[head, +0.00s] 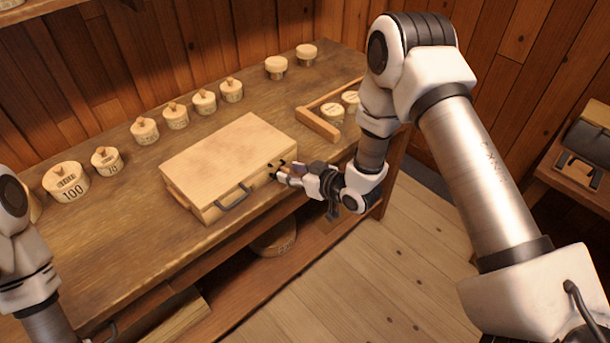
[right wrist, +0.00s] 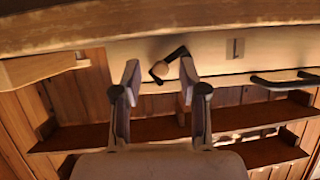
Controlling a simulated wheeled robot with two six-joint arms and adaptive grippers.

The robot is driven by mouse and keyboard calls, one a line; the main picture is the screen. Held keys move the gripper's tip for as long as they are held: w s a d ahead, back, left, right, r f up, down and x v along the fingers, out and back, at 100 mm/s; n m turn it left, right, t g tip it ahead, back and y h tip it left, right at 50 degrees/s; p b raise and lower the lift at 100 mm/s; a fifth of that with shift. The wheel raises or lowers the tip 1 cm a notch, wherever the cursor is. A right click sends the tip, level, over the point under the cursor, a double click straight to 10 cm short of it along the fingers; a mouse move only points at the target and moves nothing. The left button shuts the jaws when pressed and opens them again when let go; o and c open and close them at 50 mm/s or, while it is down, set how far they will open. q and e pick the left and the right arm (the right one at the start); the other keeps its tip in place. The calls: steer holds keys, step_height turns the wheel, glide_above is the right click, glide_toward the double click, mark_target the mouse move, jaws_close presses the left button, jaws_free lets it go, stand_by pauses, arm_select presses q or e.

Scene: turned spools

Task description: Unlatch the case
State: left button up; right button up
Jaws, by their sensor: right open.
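The closed pale wooden case (head: 225,155) lies flat on the workbench, with a dark handle (head: 233,197) on its front side. My right gripper (head: 281,174) is at the right end of that front side, close to the case. In the right wrist view the right gripper (right wrist: 160,82) is open, its two fingers on either side of a dark bent latch with a round wooden knob (right wrist: 159,70). I cannot tell whether the fingers touch it. The handle (right wrist: 285,80) also shows there, to the right. My left gripper is out of view.
Several turned wooden spools, such as the one marked 100 (head: 67,182), stand along the back and left of the workbench (head: 120,240). A wooden frame (head: 318,122) with small round pieces is right of the case. Bare bench lies left of the case.

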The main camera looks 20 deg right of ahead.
steer(key=v, duration=1.1)
steer(key=s+a+f+g+h, duration=0.1)
steer(key=s+a+f+g, duration=0.15)
steer(key=s+f, duration=0.3)
steer(key=s+a+f+g, duration=0.1)
steer(key=s+f+g, duration=0.25)
steer(key=f, duration=0.35)
steer(key=s+d+f+m+g+h, duration=0.2)
steer(key=s+f+g, duration=0.1)
steer(key=s, duration=0.5)
steer(key=s+d+f+m+g+h, duration=0.2)
steer(key=s+f+g+h, duration=0.1)
steer(key=s, duration=0.6)
steer(key=shift+f+m, duration=0.4)
steer(key=shift+f, duration=0.3)
steer(key=shift+d, duration=0.1)
